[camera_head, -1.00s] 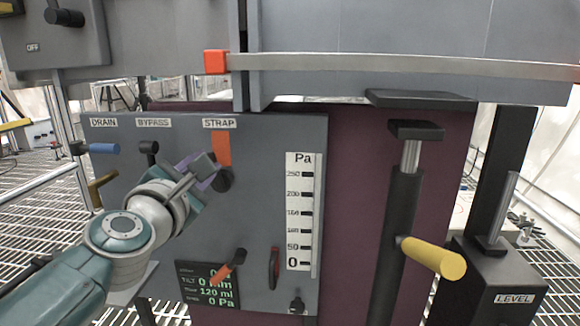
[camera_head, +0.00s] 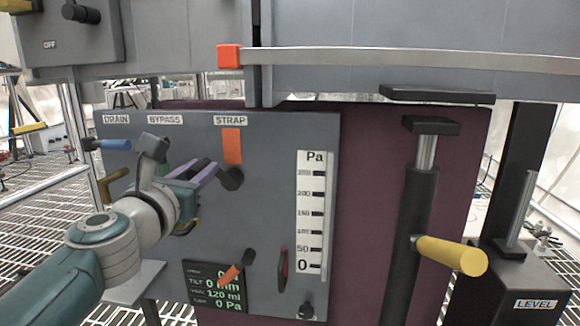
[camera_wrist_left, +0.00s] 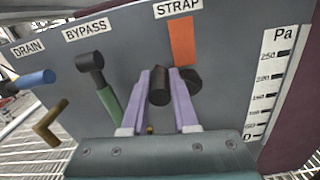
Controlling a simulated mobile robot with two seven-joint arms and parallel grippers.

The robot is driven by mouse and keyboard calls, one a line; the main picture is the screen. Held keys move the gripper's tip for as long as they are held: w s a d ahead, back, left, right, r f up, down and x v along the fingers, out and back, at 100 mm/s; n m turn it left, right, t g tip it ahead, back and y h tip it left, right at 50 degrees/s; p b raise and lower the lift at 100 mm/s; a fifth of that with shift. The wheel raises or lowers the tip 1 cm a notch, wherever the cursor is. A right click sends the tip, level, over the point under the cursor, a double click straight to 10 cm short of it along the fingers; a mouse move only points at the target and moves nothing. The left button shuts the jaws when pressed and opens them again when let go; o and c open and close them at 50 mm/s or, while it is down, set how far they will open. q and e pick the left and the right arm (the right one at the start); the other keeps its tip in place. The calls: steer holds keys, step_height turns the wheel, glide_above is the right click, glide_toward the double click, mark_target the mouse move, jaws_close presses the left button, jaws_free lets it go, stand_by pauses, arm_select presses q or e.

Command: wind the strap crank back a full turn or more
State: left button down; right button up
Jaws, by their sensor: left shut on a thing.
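The strap crank is on the grey panel under the STRAP label (camera_head: 230,120). Its black hub (camera_head: 232,179) sits at the lower end of an orange strap (camera_head: 232,146). In the left wrist view the hub (camera_wrist_left: 190,80) is partly behind a finger, and the crank's black grip (camera_wrist_left: 159,86) stands between the purple fingers, left of the hub. My left gripper (camera_head: 207,172) is shut on that grip; it also shows in the left wrist view (camera_wrist_left: 160,88). The crank's arm is mostly hidden. My right gripper is not in view.
Left of the crank are a blue drain handle (camera_head: 112,144) and a brass handle (camera_head: 116,182). A green bypass handle (camera_wrist_left: 109,103) is close to my left fingers. Below are a display (camera_head: 212,287) and an orange lever (camera_head: 232,270). A Pa gauge (camera_head: 311,212) is on the right.

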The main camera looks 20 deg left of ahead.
arm_select(q)
steer(key=shift+f, duration=0.15)
steer(key=c, duration=0.7)
jaws_free()
steer(key=shift+s, duration=0.1)
steer(key=shift+s, duration=0.25)
steer(key=p+v, duration=0.1)
steer(key=v, duration=0.8)
steer(key=shift+s+d, duration=0.1)
